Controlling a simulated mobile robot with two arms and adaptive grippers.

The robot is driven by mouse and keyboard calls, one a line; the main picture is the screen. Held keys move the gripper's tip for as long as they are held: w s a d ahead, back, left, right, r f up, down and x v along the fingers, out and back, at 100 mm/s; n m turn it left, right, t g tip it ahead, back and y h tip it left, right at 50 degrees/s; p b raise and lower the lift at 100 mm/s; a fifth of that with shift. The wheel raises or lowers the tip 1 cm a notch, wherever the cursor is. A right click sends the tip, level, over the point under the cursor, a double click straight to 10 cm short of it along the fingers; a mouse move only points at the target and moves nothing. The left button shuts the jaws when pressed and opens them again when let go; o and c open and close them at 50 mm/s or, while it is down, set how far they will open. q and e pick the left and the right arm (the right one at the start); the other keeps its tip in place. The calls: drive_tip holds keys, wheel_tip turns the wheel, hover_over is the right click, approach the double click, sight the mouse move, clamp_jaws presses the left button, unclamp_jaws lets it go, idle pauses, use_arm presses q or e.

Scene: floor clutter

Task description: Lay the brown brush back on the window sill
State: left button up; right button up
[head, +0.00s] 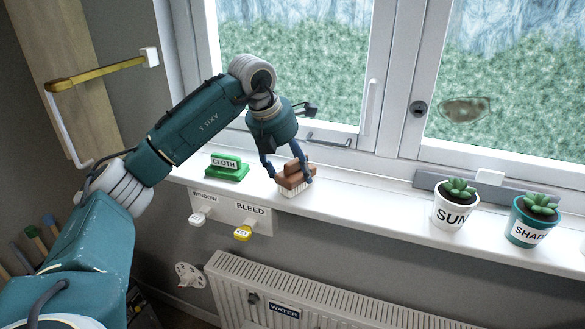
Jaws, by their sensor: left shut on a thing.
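The brown brush (294,178) with pale bristles is at the white window sill (365,203), right of the green cloth block. My left gripper (290,177) reaches down from above and is shut on the brush, one blue finger on each side. The bristles point down, at or just above the sill's front part; I cannot tell whether they touch it. My right gripper is not in view.
A green block labelled CLOTH (227,168) stands left of the brush. Potted succulents labelled SUN (452,211) and SHADE (528,229) stand at the right. The sill between brush and pots is clear. A radiator (330,305) and a key panel (226,211) are below.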

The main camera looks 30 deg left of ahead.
use_arm(q)
drive_tip(key=shift+f, duration=0.35)
drive_tip(key=shift+f, duration=0.1)
drive_tip(key=o, duration=1.3)
drive_tip(key=shift+r, duration=0.25)
drive_tip(key=b+v, duration=0.2)
drive_tip(key=v, duration=0.9)
drive_tip(key=shift+s+r, duration=0.15)
drive_tip(key=shift+r, duration=0.2)
